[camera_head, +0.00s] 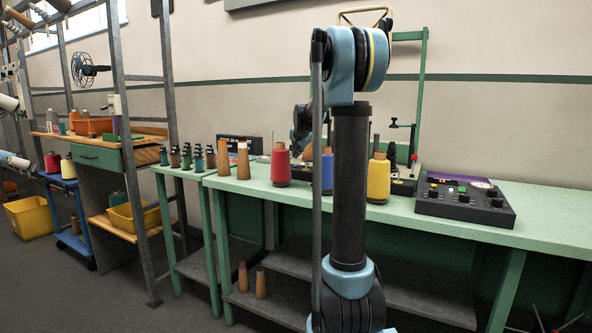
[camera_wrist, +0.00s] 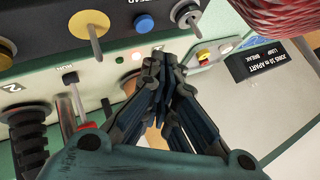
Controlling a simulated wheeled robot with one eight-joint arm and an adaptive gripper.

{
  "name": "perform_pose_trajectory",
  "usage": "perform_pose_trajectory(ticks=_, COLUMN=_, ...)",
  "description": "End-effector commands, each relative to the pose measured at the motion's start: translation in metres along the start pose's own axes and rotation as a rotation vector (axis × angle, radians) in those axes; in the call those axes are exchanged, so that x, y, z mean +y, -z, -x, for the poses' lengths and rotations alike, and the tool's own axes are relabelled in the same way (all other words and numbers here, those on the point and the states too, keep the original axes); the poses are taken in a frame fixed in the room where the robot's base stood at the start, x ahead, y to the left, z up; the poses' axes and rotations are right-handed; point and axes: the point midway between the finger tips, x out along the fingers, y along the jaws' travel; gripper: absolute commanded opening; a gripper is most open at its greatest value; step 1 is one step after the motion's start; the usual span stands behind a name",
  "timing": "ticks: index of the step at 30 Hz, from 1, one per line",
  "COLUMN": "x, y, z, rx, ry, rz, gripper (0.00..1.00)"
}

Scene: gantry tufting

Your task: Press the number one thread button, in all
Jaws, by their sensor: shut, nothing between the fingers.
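My gripper (camera_wrist: 158,62) is shut and empty in the wrist view, its fingertips over a pale green control panel (camera_wrist: 60,50). The panel carries a blue button (camera_wrist: 144,23) left of and above the fingertips. A lit white lamp (camera_wrist: 135,57) is just left of the fingertips. I cannot read a figure 1, and my fingers hide part of the panel.
Red (camera_head: 281,166) and yellow (camera_head: 379,178) thread cones stand on the green bench (camera_head: 235,187). A dark control box (camera_head: 465,203) with knobs is at the right. In the wrist view, a metal disc lever (camera_wrist: 89,24) and a red yarn cone (camera_wrist: 290,14) are close by.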

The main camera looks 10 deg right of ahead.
Motion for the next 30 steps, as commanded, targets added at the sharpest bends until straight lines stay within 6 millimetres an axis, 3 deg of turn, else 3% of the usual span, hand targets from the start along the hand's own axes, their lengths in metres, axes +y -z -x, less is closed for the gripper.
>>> perform_pose_trajectory(ticks=9, x=0.010, y=-0.010, z=-0.014, rx=0.000, ry=0.000, rz=0.000, gripper=0.00)
perform_pose_trajectory(ticks=30, x=0.010, y=-0.010, z=-0.014, rx=0.000, ry=0.000, rz=0.000, gripper=0.00)
